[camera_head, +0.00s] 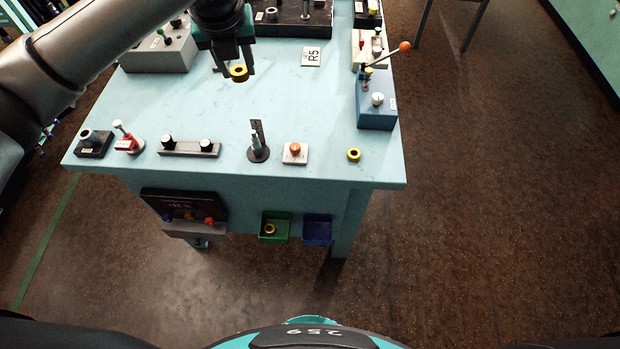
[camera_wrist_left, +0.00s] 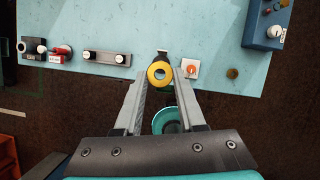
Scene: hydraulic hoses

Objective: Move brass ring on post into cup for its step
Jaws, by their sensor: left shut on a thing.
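My left gripper (camera_head: 238,72) is shut on a brass ring (camera_head: 239,74), held above the bare rear part of the teal table. In the left wrist view, the ring (camera_wrist_left: 160,74) sits between the fingertips. The post (camera_head: 256,143) stands upright on a dark round base near the table's front edge, with no ring visible on it. A second brass ring (camera_head: 353,154) lies flat at the front right. A green cup-like bin (camera_head: 275,228) hangs at the table's front with a brass ring (camera_head: 269,229) in it. My right gripper is out of view.
A blue bin (camera_head: 317,230) hangs beside the green one. A blue box with a lever (camera_head: 376,100) stands right. The table's middle is clear.

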